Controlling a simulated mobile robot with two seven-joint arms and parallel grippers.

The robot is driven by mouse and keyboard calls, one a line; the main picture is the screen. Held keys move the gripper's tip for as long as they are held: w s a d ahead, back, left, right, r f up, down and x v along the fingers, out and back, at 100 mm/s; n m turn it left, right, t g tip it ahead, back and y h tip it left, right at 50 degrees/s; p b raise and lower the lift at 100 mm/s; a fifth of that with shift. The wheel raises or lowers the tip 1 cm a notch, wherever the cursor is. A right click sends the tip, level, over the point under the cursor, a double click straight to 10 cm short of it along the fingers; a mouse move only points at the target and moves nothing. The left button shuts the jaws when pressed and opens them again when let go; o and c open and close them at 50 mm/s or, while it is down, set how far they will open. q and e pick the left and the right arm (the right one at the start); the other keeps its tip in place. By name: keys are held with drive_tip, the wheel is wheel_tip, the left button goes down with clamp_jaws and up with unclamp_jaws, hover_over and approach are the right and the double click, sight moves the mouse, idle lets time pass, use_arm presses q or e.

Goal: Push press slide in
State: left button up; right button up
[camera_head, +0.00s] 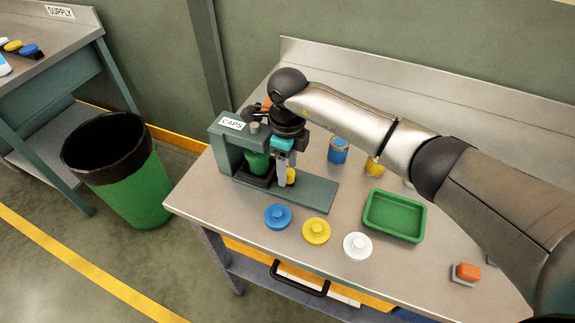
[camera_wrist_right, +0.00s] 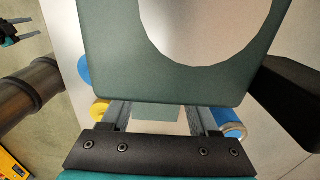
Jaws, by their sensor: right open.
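The green press (camera_head: 228,158) with a CAPS label stands at the left end of the workbench. A green jar (camera_head: 258,162) sits in its opening on a dark slide block (camera_head: 254,180), over the flat green base plate (camera_head: 316,193). My right gripper (camera_head: 283,184) is open and points down over the plate, just right of the jar. A small yellow piece (camera_head: 292,176) shows beside its fingers, partly hidden; I cannot tell whether they touch. In the right wrist view, a green plate with a round cutout (camera_wrist_right: 110,75) fills the upper middle. What seems my left gripper (camera_wrist_right: 15,35) shows at its top left edge.
Blue (camera_head: 278,216), yellow (camera_head: 316,231) and white (camera_head: 357,245) caps lie along the front. Blue (camera_head: 338,151) and yellow (camera_head: 374,167) jars stand behind. A green tray (camera_head: 395,216) and an orange-topped block (camera_head: 467,273) are at right. A green bin (camera_head: 130,185) stands on the floor.

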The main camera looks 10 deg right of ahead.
wheel_tip(320, 180, up, 15)
drive_tip(key=shift+r, duration=0.15)
idle(0.4)
idle(0.6)
